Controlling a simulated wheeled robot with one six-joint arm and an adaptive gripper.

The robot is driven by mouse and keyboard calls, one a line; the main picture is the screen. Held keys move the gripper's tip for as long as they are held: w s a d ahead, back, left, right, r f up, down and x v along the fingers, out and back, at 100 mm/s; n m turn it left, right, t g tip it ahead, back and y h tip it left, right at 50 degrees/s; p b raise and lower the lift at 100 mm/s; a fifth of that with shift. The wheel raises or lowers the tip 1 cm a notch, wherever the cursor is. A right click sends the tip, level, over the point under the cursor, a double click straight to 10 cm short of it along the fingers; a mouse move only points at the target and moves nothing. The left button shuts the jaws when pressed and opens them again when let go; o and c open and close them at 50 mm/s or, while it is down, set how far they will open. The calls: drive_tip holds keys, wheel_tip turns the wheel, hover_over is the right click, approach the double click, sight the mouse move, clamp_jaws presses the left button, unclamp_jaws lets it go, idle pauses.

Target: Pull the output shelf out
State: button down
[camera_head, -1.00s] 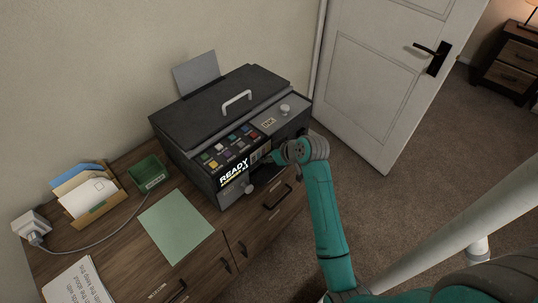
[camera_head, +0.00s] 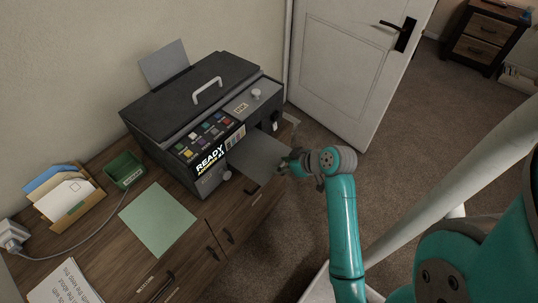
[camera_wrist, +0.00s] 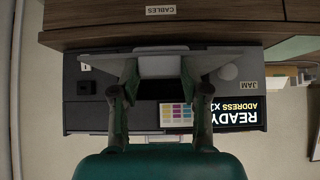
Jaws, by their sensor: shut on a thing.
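The printer (camera_head: 165,105) is a dark box with a lid handle and a lit READY display (camera_head: 210,160). Its output shelf (camera_head: 258,155), a flat grey plate, sticks out of the front towards my gripper (camera_head: 288,162). My gripper is shut on the shelf's outer end. In the wrist view, which is upside down, the two fingers (camera_wrist: 158,72) stand on either side of a pale grey part of the shelf (camera_wrist: 160,66). The exact contact at the fingertips is partly hidden.
The printer stands on a wooden cabinet (camera_head: 180,262) with drawer handles below the shelf. A green sheet (camera_head: 158,218), a green box (camera_head: 124,169) and a letter holder (camera_head: 68,205) lie to the left. Open carpet (camera_head: 335,190) lies right of the cabinet, before a white door (camera_head: 345,60).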

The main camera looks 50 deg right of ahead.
drive_tip(key=shift+s, duration=1.1)
drive_tip(key=c, duration=0.6)
unclamp_jaws()
drive_tip(key=shift+o, duration=0.2)
drive_tip(key=v, duration=1.2)
drive_tip(key=shift+w+a+f, duration=0.1)
drive_tip(key=shift+a, duration=0.05)
